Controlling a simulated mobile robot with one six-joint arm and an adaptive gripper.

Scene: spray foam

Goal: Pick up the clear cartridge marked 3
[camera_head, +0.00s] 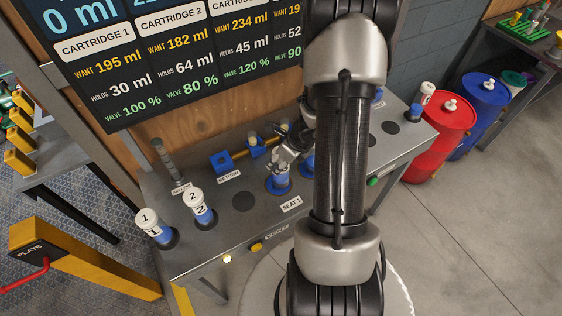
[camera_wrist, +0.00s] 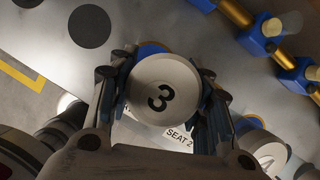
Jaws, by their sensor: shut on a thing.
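The cartridge marked 3 (camera_wrist: 162,88) has a round white cap with a black 3, seen from above in the wrist view. My gripper (camera_wrist: 163,92) is shut on it, with one finger on each side of the cap. Its body is mostly hidden under the cap, with some blue behind. In the head view my gripper (camera_head: 286,153) is over the bench, partly behind my arm. I cannot tell whether cartridge 3 still rests in a seat.
Cartridges 1 (camera_head: 154,230) and 2 (camera_head: 201,208) stand upright on the bench's left. A blue return fitting (camera_head: 221,161) is left of my gripper. Another capped cartridge (camera_wrist: 268,156) is close by in the wrist view. Red (camera_head: 440,127) and blue (camera_head: 483,101) drums stand at right.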

